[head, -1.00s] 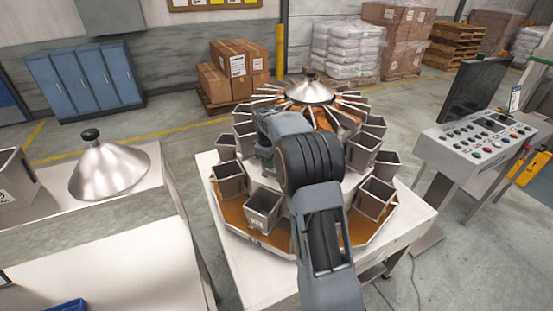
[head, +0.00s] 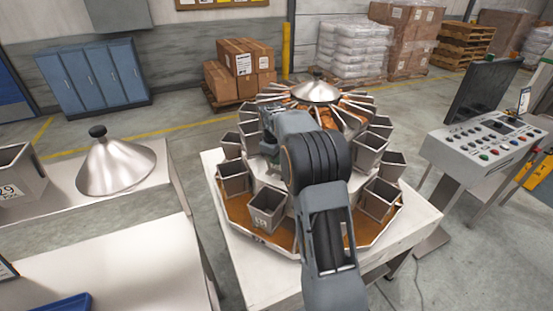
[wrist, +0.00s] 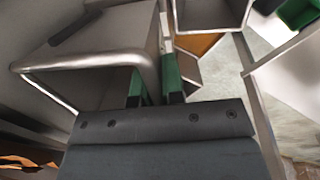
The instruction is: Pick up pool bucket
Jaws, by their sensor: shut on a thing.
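A grey metal bucket (wrist: 118,36), which I take to be the pool bucket, fills the upper left of the wrist view, its rounded rim towards me. My gripper (wrist: 154,84) has its green fingers on either side of the bucket's right edge and is shut on it. In the head view my gripper (head: 269,152) is mostly hidden behind my own arm, at the left of the weigher's upper ring. The held bucket cannot be made out clearly there. I cannot tell whether it is clear of its mount.
Other buckets (head: 267,209) ring the weigher close around, above an orange tray (head: 240,212). A steel cone (head: 318,90) tops it. At the left a bench (head: 178,200) carries another cone (head: 115,166) and a numbered bucket (head: 20,172). A control console (head: 490,142) stands right.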

